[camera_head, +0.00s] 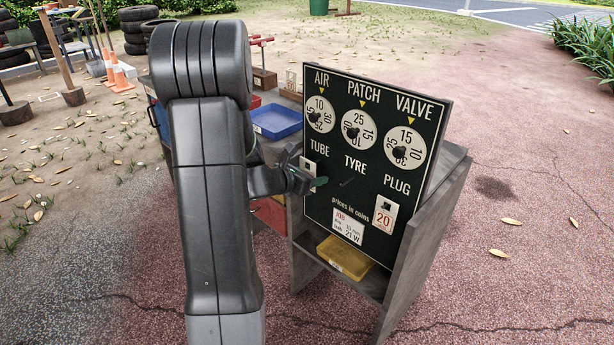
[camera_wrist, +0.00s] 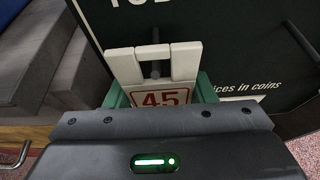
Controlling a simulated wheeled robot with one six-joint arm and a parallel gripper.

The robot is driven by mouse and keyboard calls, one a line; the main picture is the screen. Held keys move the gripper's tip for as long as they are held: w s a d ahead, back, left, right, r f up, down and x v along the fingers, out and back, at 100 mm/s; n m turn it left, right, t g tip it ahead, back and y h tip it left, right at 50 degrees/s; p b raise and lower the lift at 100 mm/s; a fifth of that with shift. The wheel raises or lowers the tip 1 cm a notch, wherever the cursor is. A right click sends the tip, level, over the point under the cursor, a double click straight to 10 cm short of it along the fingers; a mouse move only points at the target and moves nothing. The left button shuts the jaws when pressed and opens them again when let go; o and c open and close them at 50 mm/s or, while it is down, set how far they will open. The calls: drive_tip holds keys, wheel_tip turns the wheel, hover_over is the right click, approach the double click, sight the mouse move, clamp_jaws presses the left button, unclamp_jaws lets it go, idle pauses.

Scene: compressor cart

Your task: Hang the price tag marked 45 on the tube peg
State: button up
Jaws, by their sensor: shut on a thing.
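The price tag marked 45 (camera_wrist: 164,97) is white with red figures and an open slot at its top. My gripper (camera_wrist: 160,98) is shut on it, with green fingertips at its two sides. The tube peg (camera_wrist: 155,68) shows dark inside the tag's slot. I cannot tell whether the tag bears on the peg. In the head view my gripper (camera_head: 316,182) is at the board (camera_head: 345,197), just below the word TUBE. The tag (camera_head: 308,166) shows there in part, the rest hidden by my gripper.
The tyre peg (camera_head: 345,183) is bare, to the right of my gripper. A tag marked 20 (camera_head: 384,217) hangs under PLUG. A yellow tray (camera_head: 344,258) sits on the shelf below the board, and a blue tray (camera_head: 276,121) stands behind at left.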

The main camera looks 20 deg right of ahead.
drive_tip(key=shift+w+d+f, duration=0.1)
drive_tip(key=shift+w+d, duration=0.15)
drive_tip(key=shift+w, duration=0.1)
drive_tip(key=o, duration=1)
drive_tip(key=shift+w+a+f, duration=0.1)
drive_tip(key=shift+w+a, duration=0.05)
drive_tip(key=shift+w, duration=0.05)
drive_tip(key=p+v, duration=0.3)
drive_tip(key=v, duration=1.1)
drive_tip(key=shift+s+a, duration=0.2)
drive_tip(key=shift+a, duration=0.05)
